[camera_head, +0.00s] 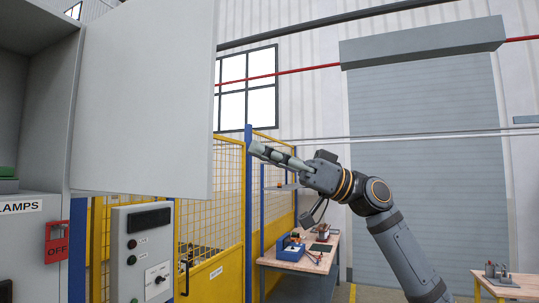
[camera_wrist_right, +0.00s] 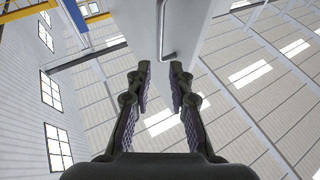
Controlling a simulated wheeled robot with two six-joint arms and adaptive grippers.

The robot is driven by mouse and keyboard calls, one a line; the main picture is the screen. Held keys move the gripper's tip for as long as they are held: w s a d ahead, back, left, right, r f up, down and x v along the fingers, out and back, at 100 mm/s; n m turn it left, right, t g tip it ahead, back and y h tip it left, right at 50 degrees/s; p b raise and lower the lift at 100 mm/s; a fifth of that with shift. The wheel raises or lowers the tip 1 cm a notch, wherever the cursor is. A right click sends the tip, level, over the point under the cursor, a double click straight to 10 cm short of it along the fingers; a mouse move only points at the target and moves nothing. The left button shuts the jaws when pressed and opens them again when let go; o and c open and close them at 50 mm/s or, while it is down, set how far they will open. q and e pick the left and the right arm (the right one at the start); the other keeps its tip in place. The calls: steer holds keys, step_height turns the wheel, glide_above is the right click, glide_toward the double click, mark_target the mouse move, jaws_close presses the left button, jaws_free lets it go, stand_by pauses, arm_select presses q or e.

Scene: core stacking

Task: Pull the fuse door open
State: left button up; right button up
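The fuse door appears to be the large pale grey panel (camera_head: 145,95) at the left of the head view. It stands swung out from a grey cabinet (camera_head: 45,110), whose inside shows at the far left. In the wrist view, the panel's edge (camera_wrist_right: 140,22) and a metal bar handle (camera_wrist_right: 168,42) are at the top. My right gripper (camera_head: 258,150) is to the right of the panel, pointing left. In the wrist view, its fingers (camera_wrist_right: 160,68) are apart and empty, with the handle beyond the tips, not between them. My left gripper is out of view.
A red OFF switch (camera_head: 57,241) and a LAMPS label (camera_head: 20,206) are on the cabinet front. A control box (camera_head: 140,254) stands below the panel. A yellow mesh fence (camera_head: 215,200) and a workbench (camera_head: 325,262) are behind. Open space lies between panel and gripper.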

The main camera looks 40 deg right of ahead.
steer(key=shift+s+d+f, duration=0.15)
steer(key=shift+s+d, duration=0.1)
steer(key=shift+d, duration=0.1)
stand_by(0.4)
